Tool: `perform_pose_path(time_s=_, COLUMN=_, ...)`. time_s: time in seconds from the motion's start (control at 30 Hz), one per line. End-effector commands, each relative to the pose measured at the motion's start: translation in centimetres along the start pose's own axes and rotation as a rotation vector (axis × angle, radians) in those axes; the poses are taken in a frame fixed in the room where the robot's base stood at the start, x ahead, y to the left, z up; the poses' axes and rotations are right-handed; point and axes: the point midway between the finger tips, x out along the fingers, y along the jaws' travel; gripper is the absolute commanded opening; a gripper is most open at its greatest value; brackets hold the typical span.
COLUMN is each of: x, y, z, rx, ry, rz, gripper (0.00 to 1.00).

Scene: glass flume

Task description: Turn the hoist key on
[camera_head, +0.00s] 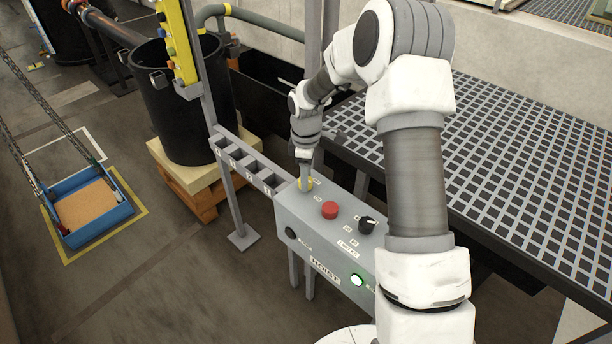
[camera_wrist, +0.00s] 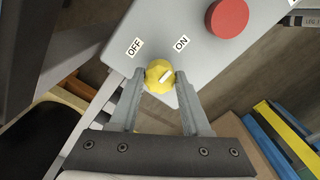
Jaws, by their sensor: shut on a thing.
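The hoist key is a yellow faceted knob (camera_wrist: 158,73) on the grey hoist box (camera_head: 330,222). In the wrist view its white mark slants up and to the right, toward the side of the ON label (camera_wrist: 181,42); the OFF label (camera_wrist: 133,46) is at the upper left. My gripper (camera_wrist: 160,78) has one finger on each side of the knob and is shut on it. In the head view my gripper (camera_head: 305,176) points down at the box's far left corner, and only part of the yellow knob (camera_head: 308,185) shows.
A red button (camera_head: 329,209) and a black selector knob (camera_head: 367,225) stand on the box top near the key. A slotted grey rail (camera_head: 248,163) joins the box's left end. Dark grating (camera_head: 500,170) lies to the right.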

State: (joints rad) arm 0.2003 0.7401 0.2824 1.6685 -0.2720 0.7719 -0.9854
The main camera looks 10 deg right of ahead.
Motion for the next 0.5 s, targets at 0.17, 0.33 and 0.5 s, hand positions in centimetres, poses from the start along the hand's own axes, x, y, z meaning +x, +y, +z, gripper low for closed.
perform_pose_path(time_s=0.17, x=-0.08, y=0.07, z=-0.02, rx=-0.002, ry=0.0, rz=0.002, gripper=0.0)
perform_pose_path(time_s=0.33, x=-0.08, y=0.07, z=-0.02, rx=-0.002, ry=0.0, rz=0.002, gripper=0.6)
perform_pose_path(time_s=0.5, x=-0.05, y=0.04, z=-0.01, rx=-0.001, ry=0.0, rz=0.001, gripper=0.77)
